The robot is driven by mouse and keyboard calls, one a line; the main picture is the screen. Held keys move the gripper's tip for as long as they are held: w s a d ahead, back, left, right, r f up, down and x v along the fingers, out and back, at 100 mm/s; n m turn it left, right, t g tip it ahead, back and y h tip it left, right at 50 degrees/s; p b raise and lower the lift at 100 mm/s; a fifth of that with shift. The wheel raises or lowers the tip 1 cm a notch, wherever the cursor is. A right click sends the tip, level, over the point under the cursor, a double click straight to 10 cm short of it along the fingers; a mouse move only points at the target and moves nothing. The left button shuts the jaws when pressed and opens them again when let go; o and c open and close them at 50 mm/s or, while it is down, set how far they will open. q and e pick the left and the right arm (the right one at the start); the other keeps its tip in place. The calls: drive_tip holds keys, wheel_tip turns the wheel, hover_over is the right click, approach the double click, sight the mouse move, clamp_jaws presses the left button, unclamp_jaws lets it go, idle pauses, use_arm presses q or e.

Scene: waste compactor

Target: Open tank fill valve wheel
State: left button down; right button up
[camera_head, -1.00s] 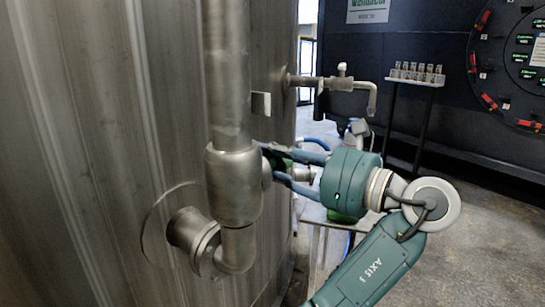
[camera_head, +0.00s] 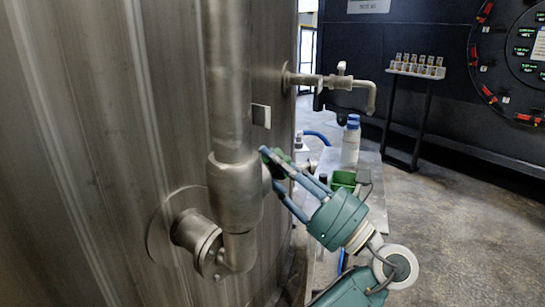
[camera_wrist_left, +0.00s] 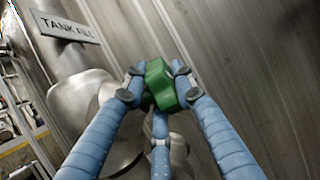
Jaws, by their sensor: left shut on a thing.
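The tank fill valve wheel is green and shows in the left wrist view (camera_wrist_left: 160,84), held between the fingertips of my left gripper (camera_wrist_left: 158,88). In the head view a bit of the green wheel (camera_head: 284,156) shows at the right side of the valve body (camera_head: 235,188), partly hidden by my fingers. My left gripper (camera_head: 271,168) reaches it from the lower right, its fingers slanting up to the left. A "TANK FILL" sign (camera_wrist_left: 66,26) is beside the pipe in the wrist view. My right gripper is not in view.
The large steel tank (camera_head: 90,130) fills the left. A vertical pipe (camera_head: 228,80) runs down to the valve. Behind is a table (camera_head: 372,170) with a white bottle (camera_head: 350,145) and a green object (camera_head: 343,181). A vial rack (camera_head: 416,70) stands at the back right.

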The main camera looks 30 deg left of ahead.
use_arm(q)
drive_tip(key=shift+d+r+y, duration=0.1)
drive_tip(key=shift+r+y, duration=0.2)
drive_tip(key=shift+y, duration=0.8)
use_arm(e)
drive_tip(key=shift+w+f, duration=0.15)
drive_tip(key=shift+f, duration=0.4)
use_arm(q)
drive_tip(key=c, duration=1.4)
unclamp_jaws()
drive_tip(key=shift+d, duration=0.2)
drive_tip(key=shift+t, duration=0.4)
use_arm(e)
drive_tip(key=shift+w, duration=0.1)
use_arm(q)
drive_tip(key=shift+f, duration=0.2)
drive_tip(key=shift+g, duration=0.3)
drive_tip(key=v, duration=0.7)
drive_tip(key=shift+s+d, duration=0.1)
drive_tip(key=shift+d, duration=0.05)
